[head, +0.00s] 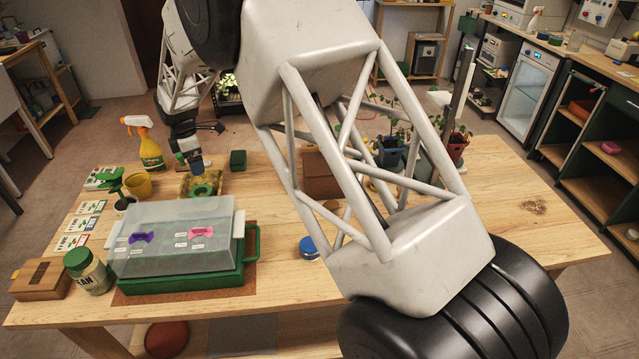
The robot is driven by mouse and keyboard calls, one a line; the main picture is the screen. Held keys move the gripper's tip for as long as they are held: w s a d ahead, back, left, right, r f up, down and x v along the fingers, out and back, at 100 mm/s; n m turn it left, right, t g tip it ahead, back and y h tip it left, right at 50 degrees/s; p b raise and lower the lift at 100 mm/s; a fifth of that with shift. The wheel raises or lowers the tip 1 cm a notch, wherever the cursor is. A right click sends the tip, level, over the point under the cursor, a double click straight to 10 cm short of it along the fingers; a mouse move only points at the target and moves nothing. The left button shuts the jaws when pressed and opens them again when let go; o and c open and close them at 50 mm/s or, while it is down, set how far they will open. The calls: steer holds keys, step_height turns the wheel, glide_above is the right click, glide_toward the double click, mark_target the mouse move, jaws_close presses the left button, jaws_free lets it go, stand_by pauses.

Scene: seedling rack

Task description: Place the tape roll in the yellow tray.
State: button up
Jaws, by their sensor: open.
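The yellow tray (184,192) lies on the wooden table, left of the middle and behind the covered green box. A green ring-shaped roll (203,190), which looks like the tape roll, lies in the tray. My gripper (197,172) points down just above and behind the roll, over the tray. It is open. The fingers are small and dark here, and I cannot tell whether they touch the roll.
A clear-lidded green box (180,279) stands in front of the tray. A yellow pot (138,186) and spray bottle (149,152) stand to its left, a small green box (238,160) behind right. A blue-lidded thing (308,247) is further right. My arm hides the table's middle.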

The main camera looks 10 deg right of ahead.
steer(key=s+d+r+m, duration=0.4)
steer(key=s+d+r, duration=0.2)
steer(key=d, duration=0.3)
steer(key=s+d+r+m+t, duration=0.1)
steer(key=s+d+r+m, duration=0.2)
steer(key=s+d+r, duration=0.35)
steer(key=s+d+r+m, duration=0.45)
steer(key=d+r, duration=0.25)
steer(key=d, duration=0.5)
steer(key=s+d+m, duration=0.4)
steer(key=s+d, duration=0.1)
steer(key=s, duration=0.5)
steer(key=s+d+m+t, duration=0.1)
steer(key=s+d+m, duration=0.3)
steer(key=s, duration=0.7)
steer(key=s+d+f+m, duration=0.1)
steer(key=s+d+m, duration=0.3)
steer(key=s+d, duration=0.4)
steer(key=s, duration=0.3)
steer(key=shift+s+d+t, duration=0.15)
steer(key=shift+d+t, duration=0.05)
steer(key=shift+t, duration=0.1)
